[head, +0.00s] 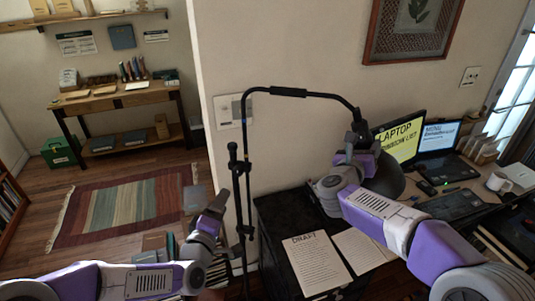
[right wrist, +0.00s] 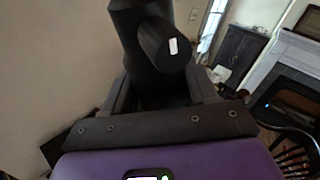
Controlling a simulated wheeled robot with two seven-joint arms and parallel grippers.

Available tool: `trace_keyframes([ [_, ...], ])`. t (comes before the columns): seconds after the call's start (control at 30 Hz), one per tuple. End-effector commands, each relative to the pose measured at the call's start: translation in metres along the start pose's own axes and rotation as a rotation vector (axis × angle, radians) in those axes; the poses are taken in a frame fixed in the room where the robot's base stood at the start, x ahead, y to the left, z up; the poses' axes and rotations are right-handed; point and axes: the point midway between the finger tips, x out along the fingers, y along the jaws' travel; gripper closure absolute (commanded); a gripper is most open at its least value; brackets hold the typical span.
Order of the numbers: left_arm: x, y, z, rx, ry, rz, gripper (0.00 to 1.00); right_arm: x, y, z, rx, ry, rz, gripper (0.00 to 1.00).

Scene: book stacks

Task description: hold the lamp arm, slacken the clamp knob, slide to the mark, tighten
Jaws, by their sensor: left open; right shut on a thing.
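The black floor lamp has an upright pole (head: 247,205) and a long arched lamp arm (head: 325,96) running right to a dark lamp shade (head: 388,178). A black clamp with knob (head: 239,165) sits partway up the pole. My right gripper (head: 356,140) is shut on the lamp arm near its right end, just above the shade. In the right wrist view the black lamp part (right wrist: 160,50) stands between the fingers and has a small white patch. My left gripper (head: 220,203) is open and empty, just left of the pole and below the clamp. I cannot make out the mark.
A black cabinet (head: 278,225) with a "DRAFT" sheet (head: 317,262) stands right of the pole. A wall is close behind the lamp. A striped rug (head: 125,205) lies on the left floor.

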Motion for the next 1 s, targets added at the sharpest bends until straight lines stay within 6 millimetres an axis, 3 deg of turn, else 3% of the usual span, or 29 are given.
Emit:
trace_keyframes([
  [0.6,0.0,0.0,0.0,0.0,0.0,0.0,0.4,0.0,-0.011,0.029,0.006,-0.01,-0.005,0.79],
  [1.0,0.0,0.0,0.0,0.0,0.0,0.0,0.4,-0.001,-0.014,0.035,0.005,-0.01,-0.004,0.79],
])
